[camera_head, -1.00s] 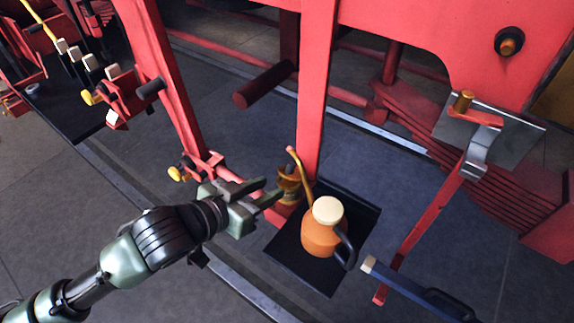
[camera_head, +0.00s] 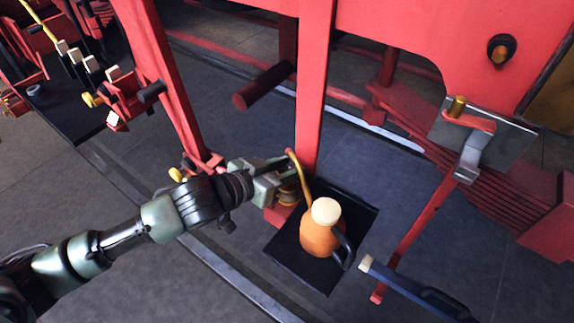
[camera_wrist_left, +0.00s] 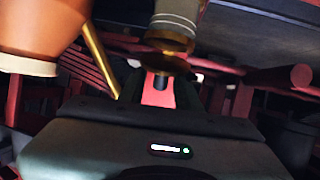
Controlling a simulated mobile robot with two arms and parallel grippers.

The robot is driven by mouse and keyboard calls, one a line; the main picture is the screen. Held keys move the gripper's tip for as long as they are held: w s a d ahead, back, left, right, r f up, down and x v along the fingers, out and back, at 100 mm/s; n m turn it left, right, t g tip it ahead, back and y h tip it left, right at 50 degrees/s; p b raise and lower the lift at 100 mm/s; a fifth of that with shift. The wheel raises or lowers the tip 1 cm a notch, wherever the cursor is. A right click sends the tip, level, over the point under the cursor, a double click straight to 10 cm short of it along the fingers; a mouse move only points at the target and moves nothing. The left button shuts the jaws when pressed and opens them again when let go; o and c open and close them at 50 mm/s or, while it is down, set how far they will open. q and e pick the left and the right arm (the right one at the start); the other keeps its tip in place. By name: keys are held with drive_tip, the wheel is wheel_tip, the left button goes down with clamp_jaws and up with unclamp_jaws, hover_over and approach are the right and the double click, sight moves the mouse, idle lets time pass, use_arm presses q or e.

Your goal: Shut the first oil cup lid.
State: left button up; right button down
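The brass oil cup (camera_head: 290,198) sits low beside the red upright in the head view, largely hidden by my left gripper. In the left wrist view, the brass cup (camera_wrist_left: 168,40) shows above a brass disc-like part (camera_wrist_left: 173,65) that looks like its lid; its exact angle is unclear. My left gripper (camera_head: 284,170) is at the cup, its fingertips partly hidden behind the oil can's spout. In the wrist view its dark fingers (camera_wrist_left: 159,90) stand apart, pointing toward the cup, with no clear hold on it. My right gripper is out of view.
An orange oil can (camera_head: 318,238) with a cream top stands on a black mat (camera_head: 290,262), its spout (camera_head: 301,178) rising close to my left gripper. Red uprights (camera_head: 314,90) stand behind. A dark blue bar (camera_head: 415,288) with a cream end lies at right.

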use_arm(q)
clamp_jaws()
drive_tip(key=shift+f+b, duration=0.25)
drive_tip(key=shift+b, duration=0.1)
drive_tip(key=f+t+h+b, duration=0.1)
drive_tip(key=b, duration=0.4)
drive_tip(key=s+a+f+t+h+b, duration=0.1)
drive_tip(key=t+h+b, duration=0.1)
drive_tip(key=b, duration=0.3)
drive_tip(key=shift+s+f+m, duration=0.1)
drive_tip(key=shift+m, duration=0.2)
drive_tip(key=shift+t+h+b, duration=0.4)
drive_tip(key=shift+t+b, duration=0.2)
drive_tip(key=shift+b, duration=0.4)
unclamp_jaws()
drive_tip(key=shift+s, duration=0.1)
